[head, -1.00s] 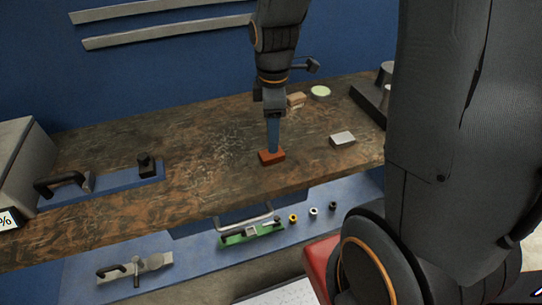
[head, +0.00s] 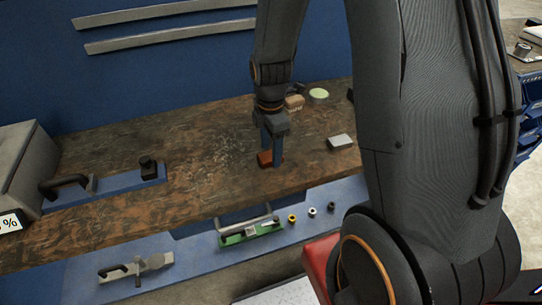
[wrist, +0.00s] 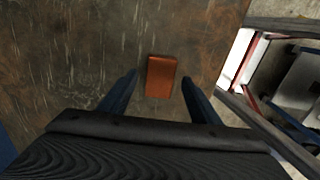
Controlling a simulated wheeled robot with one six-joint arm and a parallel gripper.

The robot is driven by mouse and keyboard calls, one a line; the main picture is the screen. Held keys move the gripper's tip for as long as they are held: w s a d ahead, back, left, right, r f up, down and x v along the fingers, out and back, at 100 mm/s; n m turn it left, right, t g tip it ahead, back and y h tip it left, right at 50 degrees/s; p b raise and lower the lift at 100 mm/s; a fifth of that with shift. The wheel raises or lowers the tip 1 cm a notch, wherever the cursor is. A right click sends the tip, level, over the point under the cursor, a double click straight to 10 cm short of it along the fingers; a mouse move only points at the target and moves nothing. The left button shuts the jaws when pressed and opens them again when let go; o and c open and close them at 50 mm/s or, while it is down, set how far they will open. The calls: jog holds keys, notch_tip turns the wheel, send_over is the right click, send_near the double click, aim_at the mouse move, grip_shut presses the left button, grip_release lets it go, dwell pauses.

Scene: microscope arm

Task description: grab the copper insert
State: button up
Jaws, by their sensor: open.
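The copper insert is a small orange-brown block (head: 264,157) lying on the worn brown workbench (head: 200,150). In the wrist view the copper insert (wrist: 161,76) lies just beyond the fingertips, roughly centred between them. My gripper (head: 272,160) is open and points down at the block; in the head view one finger partly covers the block. In the wrist view my gripper (wrist: 159,82) has a blue finger on each side with a gap to the block. Whether the fingertips are down at the block's height is hard to tell.
A silver block (head: 341,142) lies to the right on the bench. A tan block (head: 294,102) and a pale green disc (head: 319,93) are behind. A blue lower shelf (head: 200,252) in front holds a green tool (head: 251,232) and small rings.

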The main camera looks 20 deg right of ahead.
jog(key=shift+f, duration=0.7)
jog(key=c, duration=1.4)
grip_shut()
jog(key=shift+r, duration=0.15)
